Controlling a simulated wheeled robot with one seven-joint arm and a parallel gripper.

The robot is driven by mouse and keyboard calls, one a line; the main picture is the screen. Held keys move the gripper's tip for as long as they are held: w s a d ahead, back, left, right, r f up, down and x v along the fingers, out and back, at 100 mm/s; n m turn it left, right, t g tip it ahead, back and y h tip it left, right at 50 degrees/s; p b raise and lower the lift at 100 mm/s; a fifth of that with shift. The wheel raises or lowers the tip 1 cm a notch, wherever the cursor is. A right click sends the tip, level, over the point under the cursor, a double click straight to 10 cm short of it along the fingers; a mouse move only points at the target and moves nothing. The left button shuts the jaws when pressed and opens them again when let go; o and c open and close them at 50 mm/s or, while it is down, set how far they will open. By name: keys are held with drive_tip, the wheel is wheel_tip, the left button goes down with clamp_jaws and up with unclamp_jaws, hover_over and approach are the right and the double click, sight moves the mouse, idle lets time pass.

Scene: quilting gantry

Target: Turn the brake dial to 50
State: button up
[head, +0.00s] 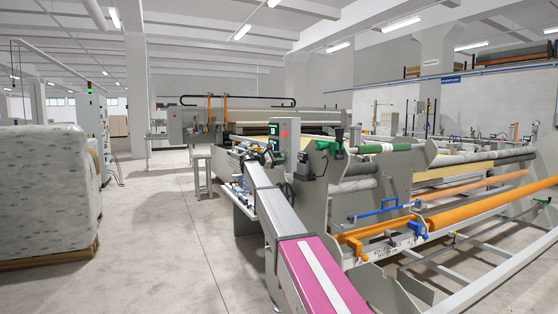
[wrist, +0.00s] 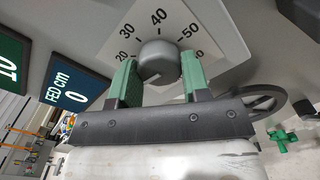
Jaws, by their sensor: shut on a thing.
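The brake dial's round grey knob (wrist: 160,60) is in the wrist view, in front of a white scale plate (wrist: 124,44) marked 20, 30, 40, 50 and a partly covered number. My gripper (wrist: 159,68) has its two green-padded fingers on either side of the knob and is shut on it. A short dark mark shows low on the knob's face; I cannot tell which number the dial is set to. In the head view my arm reaches toward the control box (head: 285,136) at the machine's near end; the dial cannot be made out there.
A black handwheel (wrist: 262,100) is close on the right. In the head view, a wrapped pallet stack (head: 42,190) stands left, with clear floor between.

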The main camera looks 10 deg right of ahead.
drive_tip(key=shift+s+m, duration=0.2)
drive_tip(key=shift+m, duration=17.1)
drive_tip(key=o, duration=0.9)
drive_tip(key=shift+r, duration=0.1)
drive_tip(key=shift+o, duration=0.2)
